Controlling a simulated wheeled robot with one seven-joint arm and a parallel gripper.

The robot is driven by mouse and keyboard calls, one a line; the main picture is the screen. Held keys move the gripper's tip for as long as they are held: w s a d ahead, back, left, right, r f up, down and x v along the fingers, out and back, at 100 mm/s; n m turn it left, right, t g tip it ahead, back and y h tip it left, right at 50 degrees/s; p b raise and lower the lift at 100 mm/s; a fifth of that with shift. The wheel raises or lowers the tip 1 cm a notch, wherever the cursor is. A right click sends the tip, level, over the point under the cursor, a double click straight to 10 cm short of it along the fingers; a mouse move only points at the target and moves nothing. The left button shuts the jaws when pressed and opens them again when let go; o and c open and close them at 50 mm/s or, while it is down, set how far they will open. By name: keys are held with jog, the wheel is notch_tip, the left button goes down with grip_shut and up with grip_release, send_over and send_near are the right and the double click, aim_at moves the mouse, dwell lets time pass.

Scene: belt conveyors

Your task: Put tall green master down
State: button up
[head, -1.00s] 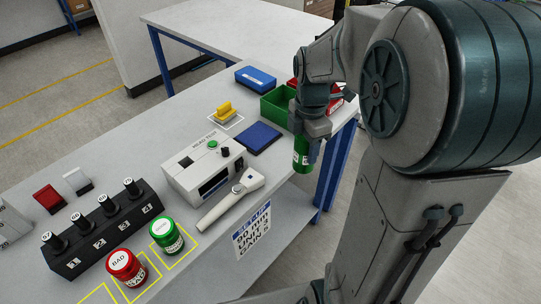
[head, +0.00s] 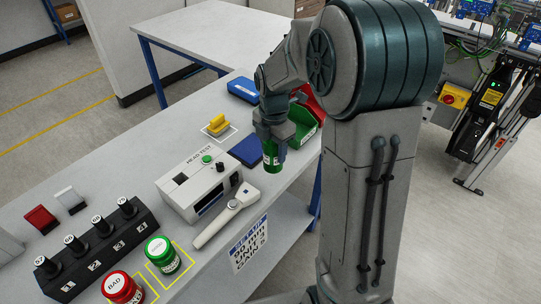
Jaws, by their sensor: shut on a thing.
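The tall green master (head: 271,158) is a green cylinder with a pale label, seen in the head view at the bench's right side. My gripper (head: 274,140) is shut around its upper part, and the fingers hide its top. The master hangs near the front edge of the bench; I cannot tell its exact height.
A white tester (head: 196,184) with a handheld tool (head: 229,216) beside it lies between the canisters and my gripper. A black block (head: 92,247) with several numbered pegs stands at left. A green bin (head: 303,129), a blue box (head: 243,89) and a yellow stamp (head: 218,123) are behind.

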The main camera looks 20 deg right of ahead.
aim_at(271, 158)
jog(key=shift+w+a+f, duration=0.2)
jog(key=shift+w+f, duration=0.15)
jog(key=shift+w, duration=0.15)
jog(key=shift+f+p, duration=0.35)
jog(key=shift+f, duration=1.6)
jog(key=shift+f, duration=0.15)
jog(key=o, duration=1.3)
